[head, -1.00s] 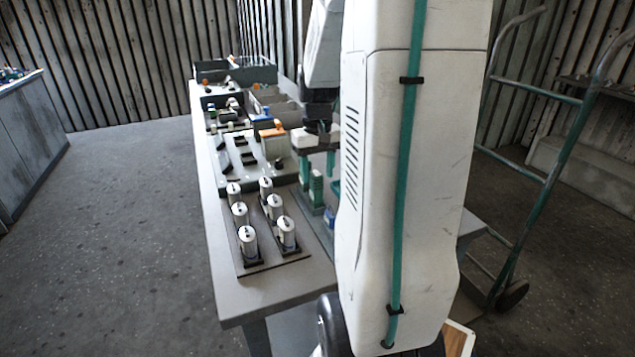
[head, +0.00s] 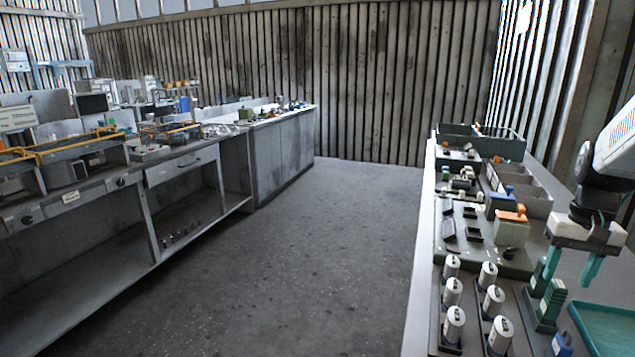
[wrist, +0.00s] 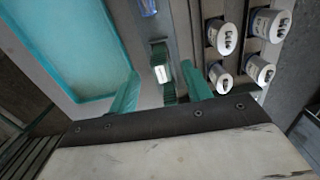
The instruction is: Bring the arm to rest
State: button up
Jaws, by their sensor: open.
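My gripper (head: 571,264) hangs from my arm at the right edge of the head view, over the table. Its two teal fingers are apart, and I see nothing held between them. In the wrist view my gripper (wrist: 165,88) also shows both fingers spread. Below and between them is a row of green blocks in a dark holder (wrist: 160,70). The fingers appear above these blocks. Most of my arm is cut off by the right edge of the head view.
White cylinders (head: 454,322) stand on a dark tray near the gripper. A teal tray (head: 612,325) lies at the lower right. A fixture plate with an orange-topped block (head: 511,230) and grey bins (head: 528,195) are farther back. A workbench (head: 190,160) stands left; the floor (head: 330,250) between is clear.

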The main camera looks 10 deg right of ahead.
jog(key=s+a+r+n, duration=0.1)
jog(key=s+a+n, duration=0.1)
jog(key=a, duration=0.7)
jog(key=s+a+r+n+t, duration=0.1)
jog(key=s+a, duration=0.4)
jog(key=a, duration=0.5)
jog(key=s+a+r+n, duration=0.3)
jog(key=s+a, duration=0.1)
jog(key=a, duration=0.6)
jog(key=shift+s+a+n+t, duration=0.25)
jog(key=shift+n+t, duration=0.05)
jog(key=shift+r, duration=0.1)
